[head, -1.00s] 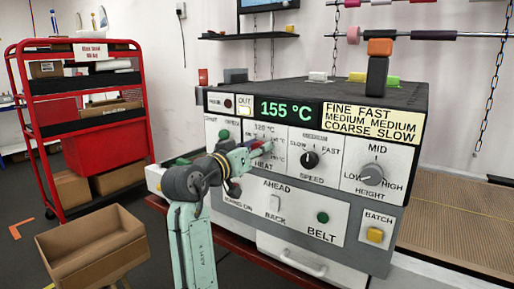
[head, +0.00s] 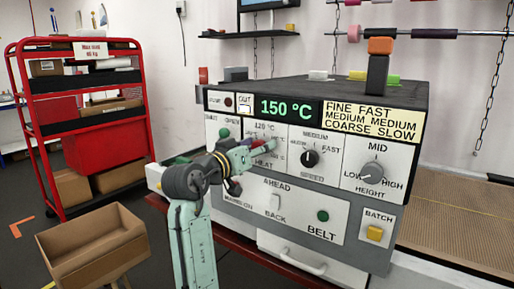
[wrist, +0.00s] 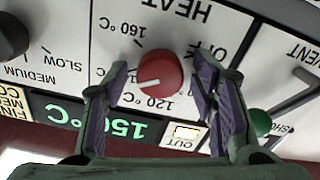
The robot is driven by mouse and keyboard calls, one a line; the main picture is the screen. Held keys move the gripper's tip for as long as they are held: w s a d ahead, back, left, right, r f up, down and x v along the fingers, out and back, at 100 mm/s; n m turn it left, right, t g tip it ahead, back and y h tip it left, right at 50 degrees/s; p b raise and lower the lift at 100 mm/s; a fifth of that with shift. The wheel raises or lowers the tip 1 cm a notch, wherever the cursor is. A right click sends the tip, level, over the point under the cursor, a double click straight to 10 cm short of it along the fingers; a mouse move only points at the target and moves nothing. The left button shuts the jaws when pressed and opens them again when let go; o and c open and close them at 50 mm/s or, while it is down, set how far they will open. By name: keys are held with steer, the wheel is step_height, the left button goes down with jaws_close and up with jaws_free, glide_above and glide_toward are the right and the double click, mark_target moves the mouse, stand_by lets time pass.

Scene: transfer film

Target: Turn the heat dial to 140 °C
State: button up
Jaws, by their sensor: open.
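The heat dial (wrist: 162,72) is a red round knob with a white mark. In the upside-down wrist view its mark points left and slightly down, towards the left finger. In the head view my gripper (head: 254,151) is at the heat panel and mostly covers the dial. The green display (head: 287,110) reads 150 °C.
The speed knob (head: 310,158) is just right of the heat panel, and the height knob (head: 370,173) is farther right. A green button (wrist: 261,122) lies close beside the right finger in the wrist view. A cardboard box (head: 92,245) and red cart (head: 101,130) stand left.

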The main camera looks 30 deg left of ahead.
steer(key=s, duration=1.2)
steer(key=shift+a, duration=0.2)
